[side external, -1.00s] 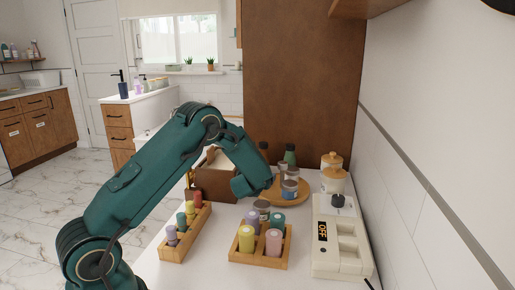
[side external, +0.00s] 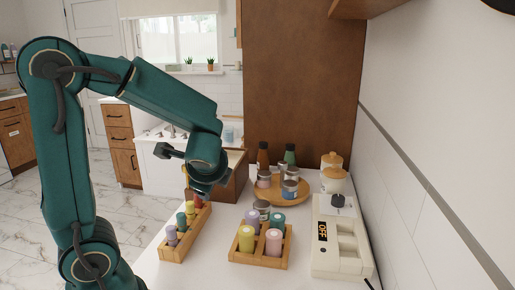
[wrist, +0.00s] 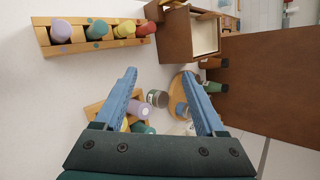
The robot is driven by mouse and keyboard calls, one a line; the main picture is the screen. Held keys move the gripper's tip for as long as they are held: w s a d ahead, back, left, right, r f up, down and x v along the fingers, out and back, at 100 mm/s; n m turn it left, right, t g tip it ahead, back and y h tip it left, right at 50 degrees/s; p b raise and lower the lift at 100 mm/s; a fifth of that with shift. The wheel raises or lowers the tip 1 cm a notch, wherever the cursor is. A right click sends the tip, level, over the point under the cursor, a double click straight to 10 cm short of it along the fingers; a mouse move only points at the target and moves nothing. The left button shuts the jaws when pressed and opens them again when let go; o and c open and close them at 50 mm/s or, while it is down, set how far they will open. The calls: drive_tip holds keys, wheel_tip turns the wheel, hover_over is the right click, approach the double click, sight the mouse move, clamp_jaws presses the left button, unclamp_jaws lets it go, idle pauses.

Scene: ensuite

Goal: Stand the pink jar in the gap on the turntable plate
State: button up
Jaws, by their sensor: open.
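In the side external view, a pinkish jar with a grey lid (side external: 264,181) stands upright on the left part of the round wooden turntable plate (side external: 273,197). A blue-labelled jar (side external: 290,190) and other grey-lidded jars share the plate. My gripper (wrist: 159,72) is open and empty in the wrist view, with its two blue fingers spread. In the side external view it is raised to the left of the plate, above the far end of the narrow rack. The plate (wrist: 175,84) shows partly between the fingers in the wrist view; the right finger hides some of it.
A grey-lidded jar (side external: 262,207) stands just in front of the plate. A wooden crate (side external: 258,263) of bottles and a narrow rack (side external: 174,255) flank a strip of clear counter. Behind are two dark bottles, a brown box (side external: 233,180) and canisters; a white device (side external: 341,257) stands right.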

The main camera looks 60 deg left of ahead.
drive_tip(key=s+d+n+h, duration=0.4)
drive_tip(key=d+n, duration=0.1)
drive_tip(key=d, duration=0.4)
drive_tip(key=s+d+r+n+t+h, duration=0.1)
drive_tip(key=s+d+n+h, duration=0.3)
drive_tip(key=d, duration=0.4)
drive_tip(key=shift+d+r+n+h, duration=0.25)
drive_tip(key=shift+d+n+h, duration=0.15)
drive_tip(key=shift+n, duration=0.3)
